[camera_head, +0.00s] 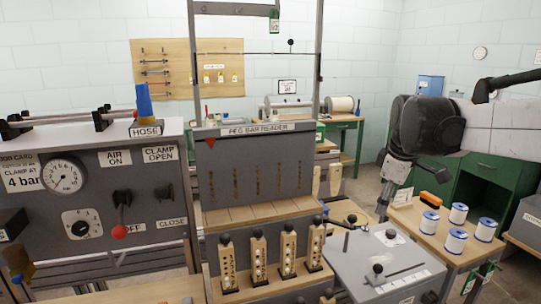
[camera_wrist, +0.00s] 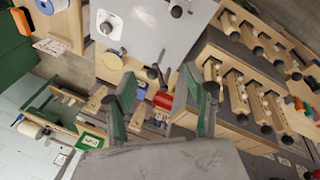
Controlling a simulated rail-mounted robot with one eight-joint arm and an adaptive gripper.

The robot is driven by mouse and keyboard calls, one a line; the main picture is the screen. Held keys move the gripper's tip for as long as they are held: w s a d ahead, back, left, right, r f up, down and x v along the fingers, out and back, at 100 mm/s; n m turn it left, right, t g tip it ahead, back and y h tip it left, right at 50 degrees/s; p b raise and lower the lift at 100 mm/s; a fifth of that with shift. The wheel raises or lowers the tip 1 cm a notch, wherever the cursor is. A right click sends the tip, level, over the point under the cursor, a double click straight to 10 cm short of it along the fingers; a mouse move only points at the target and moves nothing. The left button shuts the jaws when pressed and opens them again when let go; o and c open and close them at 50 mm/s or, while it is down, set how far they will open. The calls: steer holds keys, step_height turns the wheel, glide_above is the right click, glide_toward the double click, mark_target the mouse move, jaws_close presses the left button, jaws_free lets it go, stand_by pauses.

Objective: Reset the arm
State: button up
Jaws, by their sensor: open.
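My gripper (camera_head: 384,205) hangs below the dark wrist joint at the right of the head view, pointing down. It is in the air near the right end of the bench, left of the spool table. In the wrist view, the two fingers of my gripper (camera_wrist: 160,92) stand well apart with nothing held between them. The wrist view is strongly tilted. My arm reaches in from the right edge of the head view.
The PEG BAR READER (camera_head: 255,150) stands in the middle, with several upright wooden peg bars (camera_head: 258,258) before it. A grey box with levers (camera_head: 385,265) is below my gripper. White-and-blue spools (camera_head: 455,241) stand at right. A gauge panel (camera_head: 95,190) is at left.

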steer(key=s+a+f+m+t, duration=0.1)
steer(key=s+a+f+m, duration=0.2)
steer(key=s, duration=0.5)
steer(key=s+a+f+m+t, duration=0.1)
steer(key=s+a+f+m, duration=0.2)
steer(key=s, duration=0.5)
steer(key=s+a+f+m+t, duration=0.1)
steer(key=s+a+f+m, duration=0.2)
steer(key=s, duration=0.5)
steer(key=shift+s+m+t+y, duration=0.3)
steer(key=shift+s+m+t, duration=0.1)
steer(key=shift+m, duration=0.2)
